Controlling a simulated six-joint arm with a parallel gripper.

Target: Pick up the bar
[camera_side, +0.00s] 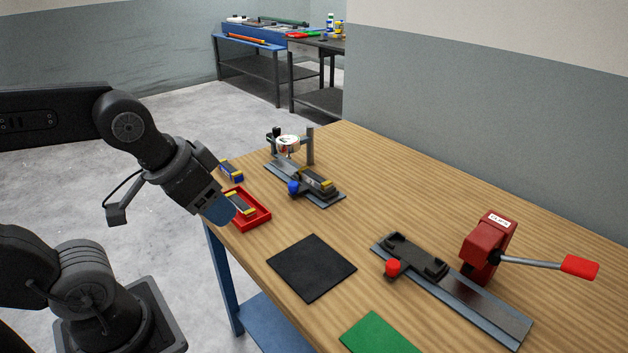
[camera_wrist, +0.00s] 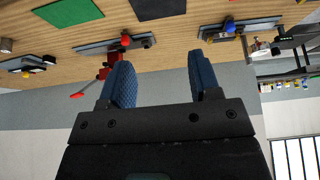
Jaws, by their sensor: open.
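A dark bar with yellow ends (camera_side: 241,204) lies in a red tray (camera_side: 263,225) at the table's left edge. A similar yellow-ended bar (camera_side: 316,181) sits on a fixture with a blue knob. A blue block with yellow bands (camera_side: 231,171) lies behind the tray. My gripper (camera_side: 221,211) overlaps the tray's left side in the side view; its height above it is unclear. In the wrist view my gripper (camera_wrist: 163,76) shows two blue fingers apart with nothing between them. No bar shows clearly between or near the fingers there.
A black mat (camera_side: 311,268) and a green mat (camera_side: 378,334) lie at the front of the table. A fixture with a red knob (camera_side: 392,268) and a red press (camera_side: 487,245) with a lever stand at the right. The gauge post (camera_side: 310,146) rises at the back.

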